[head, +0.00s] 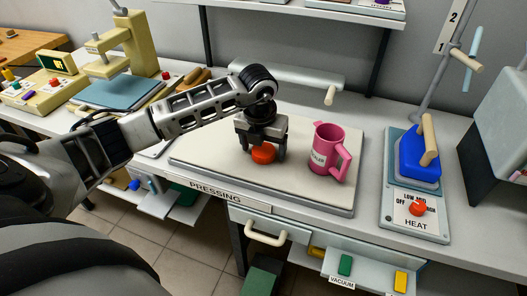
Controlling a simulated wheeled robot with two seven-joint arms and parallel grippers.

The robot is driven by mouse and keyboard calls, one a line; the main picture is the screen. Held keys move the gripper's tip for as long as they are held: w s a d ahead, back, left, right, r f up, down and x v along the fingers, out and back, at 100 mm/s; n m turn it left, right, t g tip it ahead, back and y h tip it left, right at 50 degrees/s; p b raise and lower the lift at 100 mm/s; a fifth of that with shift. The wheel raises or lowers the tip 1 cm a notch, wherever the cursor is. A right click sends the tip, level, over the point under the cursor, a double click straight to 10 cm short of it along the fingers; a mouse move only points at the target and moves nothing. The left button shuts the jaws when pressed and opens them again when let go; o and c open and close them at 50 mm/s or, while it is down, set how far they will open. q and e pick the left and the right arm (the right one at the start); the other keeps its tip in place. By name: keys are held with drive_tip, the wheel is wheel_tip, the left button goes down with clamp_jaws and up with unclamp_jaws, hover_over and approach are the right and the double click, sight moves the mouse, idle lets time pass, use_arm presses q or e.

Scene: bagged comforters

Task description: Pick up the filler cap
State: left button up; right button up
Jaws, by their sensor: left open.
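A round orange-red cap (263,156), which looks like the filler cap, lies on the pale pressing board (205,150). My left gripper (262,151) is directly above it, pointing down and open, with its fingers at either side of the cap. The gripper partly hides the cap's top, and I cannot tell whether the fingers touch it. A pink jug (325,150) with a handle and a white label stands upright on the board, just right of the gripper. My right gripper is not in view.
A blue iron (420,158) sits on the heat stand with a red knob (417,208) at the right. A tan press (125,50) stands at the back left. A drawer handle (266,233) juts out below the bench. The board's front right is bare.

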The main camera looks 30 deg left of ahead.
sight(264, 148)
use_arm(q)
drive_tip(key=c, duration=1.1)
drive_tip(key=shift+o, duration=0.2)
drive_tip(key=shift+r, duration=0.2)
drive_tip(key=shift+r, duration=0.2)
wheel_tip(264, 148, up, 2)
drive_tip(key=shift+r+b, duration=0.15)
drive_tip(key=shift+b, duration=0.35)
drive_tip(key=s+d+r+b, duration=0.1)
drive_tip(key=s+d+r, duration=0.5)
drive_tip(key=s+r, duration=0.4)
drive_tip(key=shift+s+d, duration=0.3)
drive_tip(key=shift+s, duration=0.9)
